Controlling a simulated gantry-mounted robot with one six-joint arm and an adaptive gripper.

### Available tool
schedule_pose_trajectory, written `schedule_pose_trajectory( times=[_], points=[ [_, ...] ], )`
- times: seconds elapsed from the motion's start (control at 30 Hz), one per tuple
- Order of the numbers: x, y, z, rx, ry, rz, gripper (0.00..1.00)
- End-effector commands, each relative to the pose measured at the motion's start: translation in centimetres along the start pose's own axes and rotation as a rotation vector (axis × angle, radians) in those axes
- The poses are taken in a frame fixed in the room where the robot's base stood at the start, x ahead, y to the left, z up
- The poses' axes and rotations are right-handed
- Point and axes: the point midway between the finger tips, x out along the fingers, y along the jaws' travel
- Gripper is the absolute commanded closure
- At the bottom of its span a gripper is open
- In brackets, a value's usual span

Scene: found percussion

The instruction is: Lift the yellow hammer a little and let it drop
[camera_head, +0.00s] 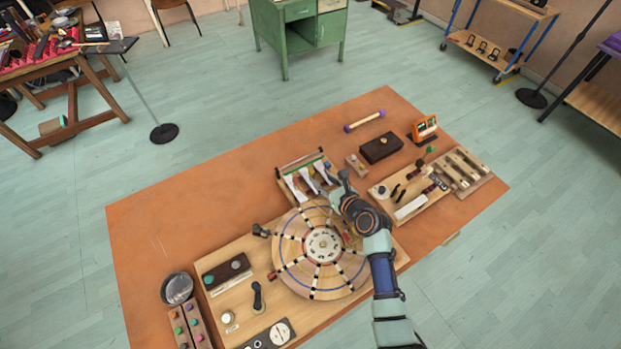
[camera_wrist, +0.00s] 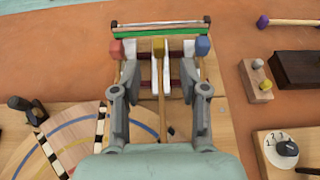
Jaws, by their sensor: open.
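The yellow hammer has a yellow block head (camera_wrist: 158,47) and a thin wooden handle that runs down the middle of the wrist view. My gripper (camera_wrist: 159,68) is open, with one finger on each side of this handle and a gap on both sides. A hammer with a red head (camera_wrist: 116,49) is to its left and one with a blue head (camera_wrist: 202,46) is to its right. White wedge-like pieces stand between the heads, before a green bar (camera_wrist: 160,30). In the head view my gripper (camera_head: 338,186) is at the hammer rack (camera_head: 283,183); the yellow head is hard to make out there.
A large segmented wooden wheel (camera_head: 300,275) lies close beside my arm. To the right are a small block with knobs (camera_wrist: 257,82), a dark box (camera_head: 381,148) and a board with parts (camera_head: 410,208). The orange table (camera_head: 170,220) is bare at its left.

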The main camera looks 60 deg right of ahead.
Motion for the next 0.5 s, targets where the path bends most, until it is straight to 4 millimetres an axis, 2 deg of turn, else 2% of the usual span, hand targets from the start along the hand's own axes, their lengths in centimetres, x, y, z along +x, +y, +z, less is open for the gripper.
schedule_pose_trajectory(
  times=[0.13,0.4,0.5],
  points=[
    [1.6,0.1,-0.1,-0.005,0.0,0.003,0.56],
    [6.6,0.2,-0.2,-0.008,0.001,0.003,0.56],
    [7.5,0.2,-0.1,-0.008,0.002,0.002,0.56]
  ],
)
